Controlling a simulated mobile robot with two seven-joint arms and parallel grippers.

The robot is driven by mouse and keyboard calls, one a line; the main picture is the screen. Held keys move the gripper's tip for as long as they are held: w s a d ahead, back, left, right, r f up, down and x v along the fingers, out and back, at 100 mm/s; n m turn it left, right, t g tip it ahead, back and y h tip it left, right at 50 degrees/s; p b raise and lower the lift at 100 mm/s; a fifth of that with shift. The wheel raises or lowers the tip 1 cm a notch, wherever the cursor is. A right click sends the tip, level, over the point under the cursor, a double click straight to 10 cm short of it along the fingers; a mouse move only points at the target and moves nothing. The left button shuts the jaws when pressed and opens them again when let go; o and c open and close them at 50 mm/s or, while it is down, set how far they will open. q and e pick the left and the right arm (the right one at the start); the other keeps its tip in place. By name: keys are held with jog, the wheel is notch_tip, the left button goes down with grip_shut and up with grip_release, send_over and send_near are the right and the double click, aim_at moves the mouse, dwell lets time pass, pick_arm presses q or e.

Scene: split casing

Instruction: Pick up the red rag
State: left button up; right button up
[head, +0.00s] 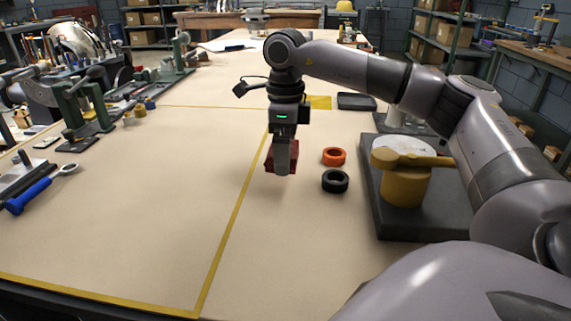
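The red rag (270,161) is in the middle of the head view, a small dark red shape over the pale tabletop. My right gripper (282,170) points straight down at it, and its fingers cover the middle of the rag. Red shows on both sides of the fingers. The fingers overlap in this view, so I cannot tell whether they are open or shut on the rag. I also cannot tell whether the rag touches the table. My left gripper is not in view.
An orange ring (334,156) and a black ring (335,181) lie just right of the gripper. A dark plate (420,226) carries a tan cylinder with a mallet (413,158) on top. A blue-handled wrench (30,193) lies at left. The table's front left is clear.

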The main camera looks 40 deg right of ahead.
notch_tip(320, 180, up, 14)
jog(key=p, duration=0.3)
jog(key=shift+r+p, duration=0.15)
jog(key=shift+p, duration=0.2)
jog(key=o, duration=0.5)
jog(key=c, duration=0.4)
